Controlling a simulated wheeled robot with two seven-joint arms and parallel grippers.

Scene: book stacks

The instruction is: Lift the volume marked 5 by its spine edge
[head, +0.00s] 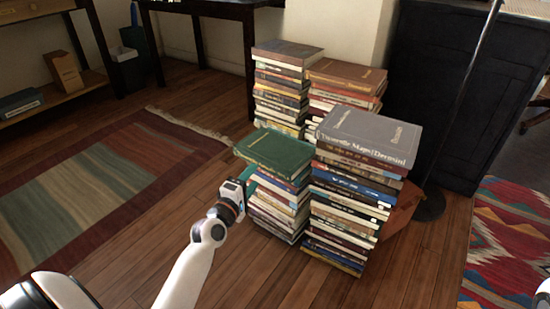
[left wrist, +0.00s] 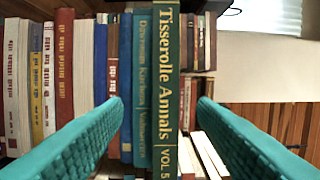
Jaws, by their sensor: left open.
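The volume marked 5 is a green book (head: 274,152) lying flat on top of the front-left stack in the head view. Its green spine (left wrist: 168,60) runs upright in the left wrist view, with gold lettering "Tisserolle Annals" and "VOL. 5". My left gripper (head: 250,178) is just in front of this stack, near the spine side of the green book. In the left wrist view its teal fingers (left wrist: 162,102) are spread wide, with the green spine and a blue spine (left wrist: 142,70) showing between them. Nothing is held.
A taller stack topped by a grey book (head: 370,135) stands close on the right. Two more stacks, topped by a brown-grey book (head: 287,52) and a brown book (head: 346,74), stand behind. A lamp base (head: 430,206) is to the right. Wooden floor (head: 140,240) is clear at front left.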

